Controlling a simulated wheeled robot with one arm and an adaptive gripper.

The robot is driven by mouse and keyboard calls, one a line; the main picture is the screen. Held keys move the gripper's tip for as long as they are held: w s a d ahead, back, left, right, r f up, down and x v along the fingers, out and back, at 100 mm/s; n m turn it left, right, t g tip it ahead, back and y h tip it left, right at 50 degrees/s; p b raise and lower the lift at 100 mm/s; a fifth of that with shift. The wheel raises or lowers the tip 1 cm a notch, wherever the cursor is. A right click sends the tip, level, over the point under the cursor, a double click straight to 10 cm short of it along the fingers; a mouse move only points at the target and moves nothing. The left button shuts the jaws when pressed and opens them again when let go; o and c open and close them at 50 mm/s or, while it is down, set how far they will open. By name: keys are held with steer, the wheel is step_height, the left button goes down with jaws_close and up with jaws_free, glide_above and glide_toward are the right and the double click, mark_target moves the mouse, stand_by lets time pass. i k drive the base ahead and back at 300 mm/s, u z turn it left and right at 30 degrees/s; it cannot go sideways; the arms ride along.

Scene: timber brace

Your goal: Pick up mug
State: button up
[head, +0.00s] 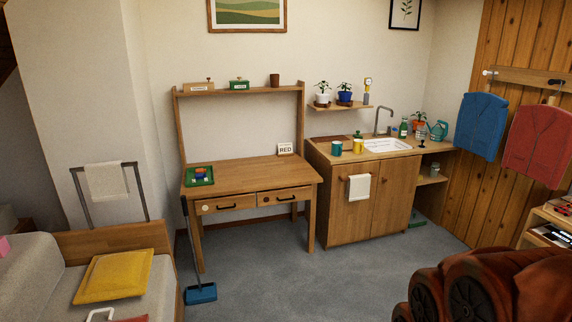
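Two mugs stand side by side at the front left of the sink counter (323,157). One is a teal mug (337,148); the other is a yellow mug (358,146), just to its right. Both look upright, with nothing in front of them. A small brown cup (275,80) stands on the desk's upper shelf; I cannot tell if it is a mug. My gripper does not show in the head view.
A wooden desk (250,174) with a green tray (190,180) stands left of the counter. A blue broom (201,293) leans at its front. A bed with a yellow cushion (115,275) fills the lower left. Grey floor (275,285) is open in the middle.

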mark_target(337, 145)
steer(key=i, duration=4)
